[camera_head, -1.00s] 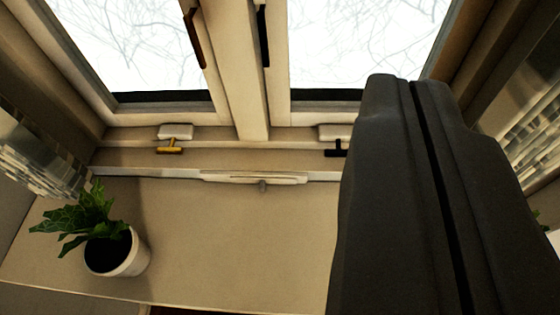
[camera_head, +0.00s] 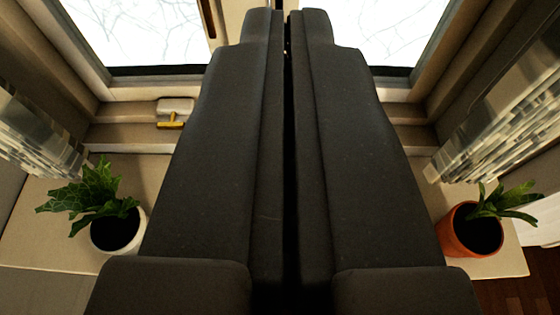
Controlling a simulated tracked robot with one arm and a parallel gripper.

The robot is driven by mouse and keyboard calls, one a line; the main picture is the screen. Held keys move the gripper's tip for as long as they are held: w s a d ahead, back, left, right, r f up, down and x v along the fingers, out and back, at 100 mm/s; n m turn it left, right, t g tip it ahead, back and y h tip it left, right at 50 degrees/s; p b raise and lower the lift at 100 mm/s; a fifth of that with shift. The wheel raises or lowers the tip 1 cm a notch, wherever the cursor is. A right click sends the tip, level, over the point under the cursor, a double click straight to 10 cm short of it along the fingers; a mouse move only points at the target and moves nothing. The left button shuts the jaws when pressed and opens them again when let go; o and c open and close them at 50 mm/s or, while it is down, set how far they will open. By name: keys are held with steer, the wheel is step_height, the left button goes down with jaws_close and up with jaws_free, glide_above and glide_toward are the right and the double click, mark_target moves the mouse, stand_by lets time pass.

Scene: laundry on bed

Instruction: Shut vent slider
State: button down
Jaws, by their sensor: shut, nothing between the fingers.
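My gripper (camera_head: 283,22) stands large in the middle of the view, its two dark fingers shut together with only a thin seam between them. The fingers point up toward the window frame and cover the middle of the sill. The vent slider, a pale strip with a small grey knob in the earlier frame, is now hidden behind the fingers. I cannot tell whether the fingers touch it or how it is set.
A plant in a white pot (camera_head: 127,240) stands on the sill at left, and a plant in an orange pot (camera_head: 452,240) at right. Patterned curtains (camera_head: 40,135) hang at both sides.

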steer(key=w+d+f+n+g+y, duration=0.1)
steer(key=w+f+g+y, duration=0.15)
steer(key=w+f, duration=0.7)
steer(key=w+d+f+g+y, duration=0.15)
steer(key=w+f+g, duration=0.35)
steer(key=f, duration=0.7)
steer(key=w+d+f+g+y+b, duration=0.1)
steer(key=w+d+f+g, duration=0.15)
steer(key=f, duration=0.75)
steer(key=w+d+f+g+y, duration=0.1)
steer(key=w+d+f, duration=0.2)
steer(key=f, duration=0.7)
steer(key=b+x, duration=0.1)
steer(key=x, duration=0.4)
steer(key=b+x, duration=0.1)
steer(key=x, duration=0.4)
steer(key=shift+w+d+f, duration=0.1)
steer(key=shift+d, duration=0.15)
steer(key=a, duration=0.3)
steer(key=shift+a, duration=0.1)
steer(key=shift+a+b, duration=0.35)
steer(key=shift+a, duration=0.15)
steer(key=shift+w, duration=0.1)
